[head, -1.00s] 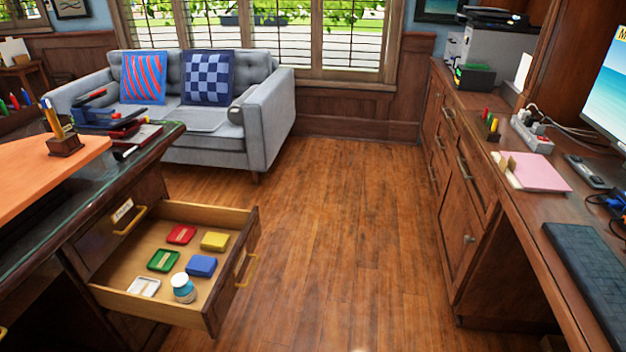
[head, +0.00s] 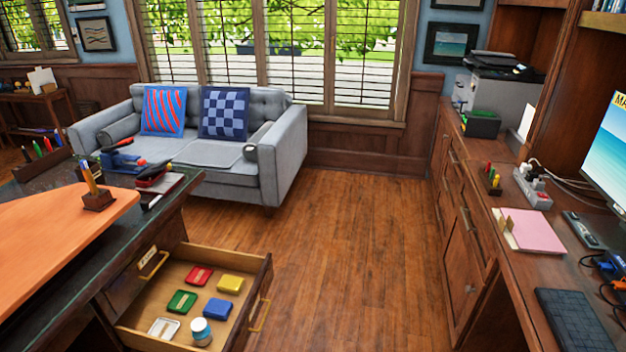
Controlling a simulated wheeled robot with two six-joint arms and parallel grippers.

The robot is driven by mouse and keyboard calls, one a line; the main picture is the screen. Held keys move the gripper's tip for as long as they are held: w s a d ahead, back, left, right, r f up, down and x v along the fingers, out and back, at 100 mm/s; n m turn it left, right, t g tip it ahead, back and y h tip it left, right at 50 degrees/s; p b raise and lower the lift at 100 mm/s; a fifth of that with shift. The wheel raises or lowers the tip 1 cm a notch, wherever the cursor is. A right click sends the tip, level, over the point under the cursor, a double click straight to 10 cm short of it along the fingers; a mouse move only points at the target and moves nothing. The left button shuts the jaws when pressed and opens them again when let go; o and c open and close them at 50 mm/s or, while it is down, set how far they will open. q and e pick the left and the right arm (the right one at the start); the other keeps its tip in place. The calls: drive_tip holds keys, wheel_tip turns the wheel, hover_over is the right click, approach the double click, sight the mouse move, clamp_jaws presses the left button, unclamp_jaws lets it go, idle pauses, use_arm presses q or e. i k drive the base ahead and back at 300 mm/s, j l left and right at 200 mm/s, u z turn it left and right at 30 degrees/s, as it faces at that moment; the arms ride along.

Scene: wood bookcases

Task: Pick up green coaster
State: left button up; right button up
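The green coaster (head: 181,302) is a small square piece lying flat in the open desk drawer (head: 262,283), at lower left in the head view. A red one (head: 199,276) lies behind it, a blue one (head: 217,309) to its right, a yellow one (head: 230,284) at the back right and a white one (head: 163,328) in front. A small white-and-blue jar (head: 201,331) stands near the front. Neither of my grippers shows in the head view.
The desk (head: 150,217) with an orange top panel stands at left above the drawer. A grey sofa (head: 270,165) is at the back. A counter (head: 505,262) with a keyboard (head: 578,320) runs along the right. Open wood floor (head: 350,260) lies between.

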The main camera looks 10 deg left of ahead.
sight(183, 300)
drive_tip(key=u, duration=1.25)
